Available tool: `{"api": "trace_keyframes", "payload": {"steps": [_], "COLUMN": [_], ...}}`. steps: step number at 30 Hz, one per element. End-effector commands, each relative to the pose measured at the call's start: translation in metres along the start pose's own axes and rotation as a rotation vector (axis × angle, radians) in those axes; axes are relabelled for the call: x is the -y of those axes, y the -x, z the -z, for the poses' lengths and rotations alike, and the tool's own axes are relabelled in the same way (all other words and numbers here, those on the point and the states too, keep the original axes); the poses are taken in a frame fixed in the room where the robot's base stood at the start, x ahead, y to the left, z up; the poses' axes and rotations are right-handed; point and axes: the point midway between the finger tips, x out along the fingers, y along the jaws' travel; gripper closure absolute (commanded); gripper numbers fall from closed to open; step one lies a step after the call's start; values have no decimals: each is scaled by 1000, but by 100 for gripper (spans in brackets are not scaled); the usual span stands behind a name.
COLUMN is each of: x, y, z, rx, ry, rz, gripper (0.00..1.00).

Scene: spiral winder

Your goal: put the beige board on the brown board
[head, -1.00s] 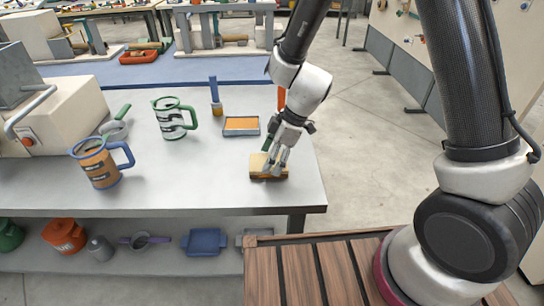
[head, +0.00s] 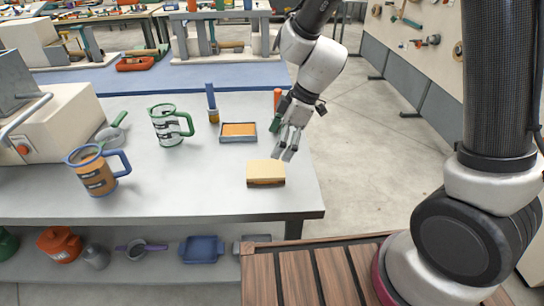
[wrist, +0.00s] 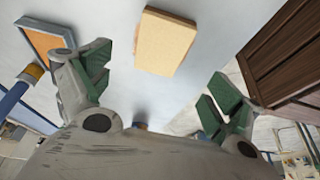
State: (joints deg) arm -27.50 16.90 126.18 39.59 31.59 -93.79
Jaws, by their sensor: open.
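The beige board (head: 265,168) lies flat on top of the brown board (head: 266,183) near the front right of the grey table. Only a thin front edge of the brown board shows in the head view. The beige board also shows in the wrist view (wrist: 167,42), ahead of the fingers and apart from them. My gripper (head: 288,154) is open and empty. It is above and to the right of the stacked boards and does not touch them. Its spread green-padded fingers show in the wrist view (wrist: 158,86).
An orange-filled tray (head: 238,132) stands behind the boards. A green-handled mug (head: 168,126) and a blue-handled mug (head: 96,172) stand to the left. An orange-topped upright item (head: 277,100) is close behind my gripper. The tabletop left of the boards is clear.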

Motion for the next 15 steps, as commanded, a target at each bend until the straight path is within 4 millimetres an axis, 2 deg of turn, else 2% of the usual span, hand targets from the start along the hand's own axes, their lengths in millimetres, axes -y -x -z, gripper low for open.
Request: {"api": "trace_keyframes", "payload": {"steps": [3,6,15], "x": [-1,0,0], "y": [22,33,44], "z": [0,0,-2], "rx": [-1,0,1], "ry": [-1,0,-10], "rz": [-3,-2,-3], "gripper": [8,8,8]}}
